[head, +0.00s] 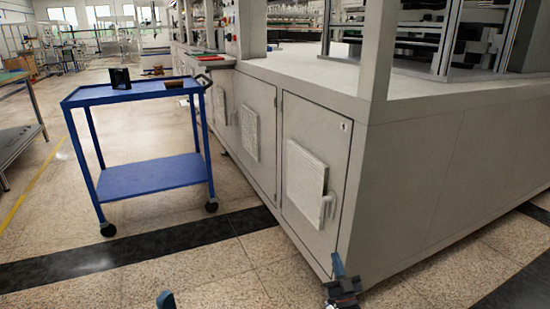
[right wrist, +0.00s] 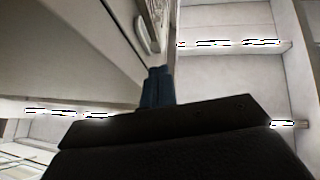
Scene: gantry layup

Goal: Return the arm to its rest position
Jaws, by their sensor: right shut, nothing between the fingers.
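My right gripper (head: 337,264) shows low in the head view, in front of the lower edge of the grey machine cabinet. Its blue fingers are together and hold nothing. The same shut fingers (right wrist: 157,87) stand up behind the dark gripper body in the right wrist view. A blue tip of my left gripper (head: 165,299) shows at the bottom edge of the head view. The rest of that gripper is out of the picture, so its opening cannot be told.
The grey cabinet (head: 430,185) fills the right side, with a door handle (head: 326,207) just above my right gripper. A blue two-shelf cart (head: 150,172) stands left of it, with a black object (head: 120,78) on top. Speckled floor (head: 230,275) is open in front.

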